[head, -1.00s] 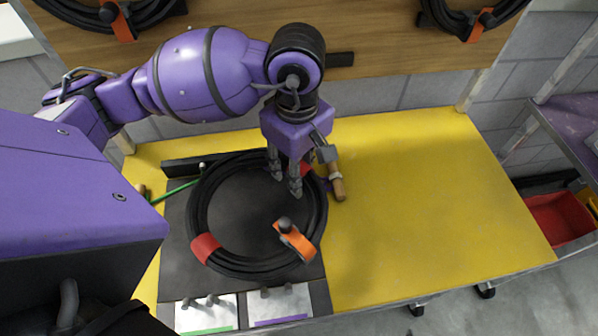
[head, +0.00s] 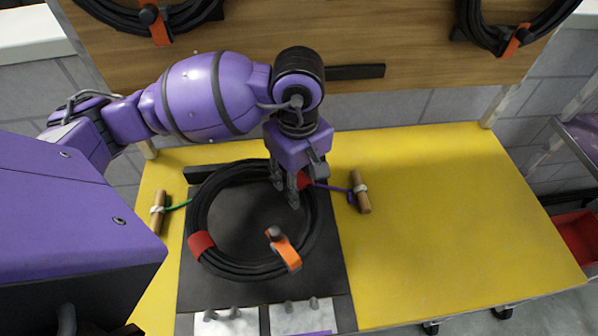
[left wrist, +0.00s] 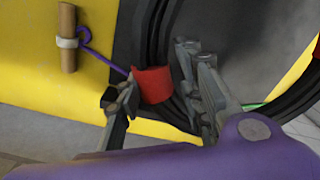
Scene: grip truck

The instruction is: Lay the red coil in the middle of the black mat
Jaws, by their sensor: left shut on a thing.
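The coil (head: 198,215) is a ring of black cable with red bands and an orange strap (head: 288,252). It lies flat over the black mat (head: 250,215), its far part reaching toward the mat's far edge; I cannot tell whether it touches the mat. My left gripper (head: 287,190) points down at the coil's far right side and is shut on it. In the left wrist view the fingers (left wrist: 156,85) stand either side of the coil at a red band (left wrist: 152,84). My right gripper is not in view.
Wooden handles with a green cord (head: 158,212) and a purple cord (head: 360,192) lie either side of the mat. White cards (head: 300,316) lie at its near edge. The yellow table (head: 460,220) is clear on the right. Other coils hang on the wooden board (head: 400,35).

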